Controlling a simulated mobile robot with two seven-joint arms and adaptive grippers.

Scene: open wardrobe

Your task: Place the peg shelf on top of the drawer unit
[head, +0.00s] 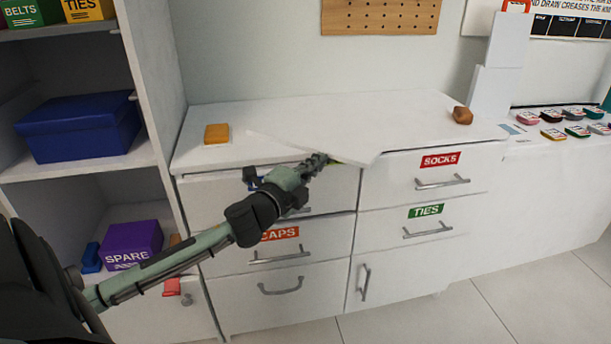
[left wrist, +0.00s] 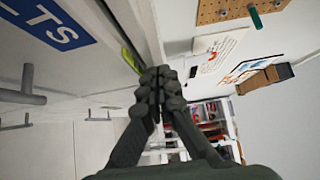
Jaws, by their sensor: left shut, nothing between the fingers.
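A thin white board, which looks like the peg shelf (head: 335,137), lies askew on the top of the white drawer unit (head: 240,110). Its right front corner reaches to the unit's front edge and seems to stick out a little. My left gripper (head: 318,163) is shut and empty at the front edge, just below the board. In the left wrist view the shut fingertips (left wrist: 157,76) are close to a white edge and a yellow-green strip (left wrist: 131,61). I cannot tell whether they touch. My right gripper is not in view.
A yellow block (head: 217,133) and a brown lump (head: 462,115) sit on the unit's top. A wooden pegboard (head: 380,16) hangs on the wall behind. An open shelf with a blue box (head: 80,127) stands left. Drawer handles (head: 442,182) project from the front.

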